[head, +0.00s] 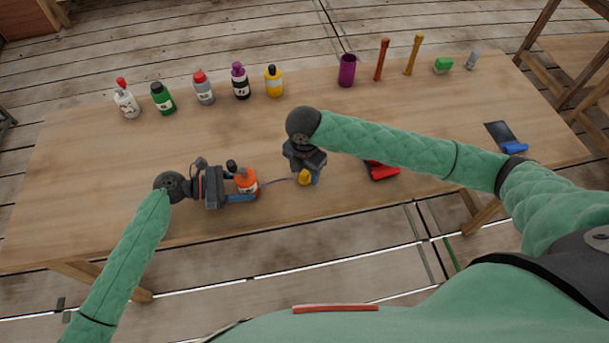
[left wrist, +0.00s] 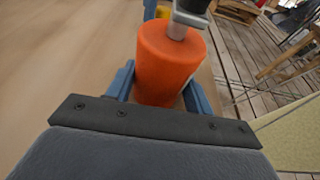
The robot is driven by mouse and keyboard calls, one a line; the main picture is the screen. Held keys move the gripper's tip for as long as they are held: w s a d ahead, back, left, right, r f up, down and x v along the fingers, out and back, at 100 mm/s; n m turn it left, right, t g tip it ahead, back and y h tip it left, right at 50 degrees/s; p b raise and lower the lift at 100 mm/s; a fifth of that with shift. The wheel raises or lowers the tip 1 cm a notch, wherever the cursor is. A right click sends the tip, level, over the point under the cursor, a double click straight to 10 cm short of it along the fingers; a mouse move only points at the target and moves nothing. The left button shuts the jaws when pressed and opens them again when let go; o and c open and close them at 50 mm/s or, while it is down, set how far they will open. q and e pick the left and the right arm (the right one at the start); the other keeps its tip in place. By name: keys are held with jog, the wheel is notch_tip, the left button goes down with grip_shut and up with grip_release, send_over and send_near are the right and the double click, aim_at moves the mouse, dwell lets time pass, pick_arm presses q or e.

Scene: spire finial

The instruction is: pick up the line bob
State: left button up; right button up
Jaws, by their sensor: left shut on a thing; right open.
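An orange bottle-like thing (head: 247,181) with a dark top is between the blue fingers of my left gripper (head: 241,187), which is shut on it. In the left wrist view the orange body (left wrist: 168,62) is upright between the fingers, with a grey neck and black top. A thin purplish line runs right from it towards a small yellow piece (head: 304,178), which looks like the line bob. My right gripper (head: 306,173) is open, pointing down at the yellow piece, with a finger beside it. The gripper body partly hides the piece, and contact cannot be told.
Several bottles, including a yellow one (head: 274,82), stand along the table's back edge. A red thing (head: 380,171) lies right of my right gripper, partly under the arm. The table's left part is clear.

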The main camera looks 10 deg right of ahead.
aim_at(304, 172)
jog(key=shift+f, duration=0.3)
jog(key=c, duration=1)
notch_tip(304, 172, up, 10)
jog(key=shift+r, duration=0.1)
jog(key=shift+f, duration=0.2)
jog(key=shift+f, duration=4.3)
jog(key=shift+d, duration=0.15)
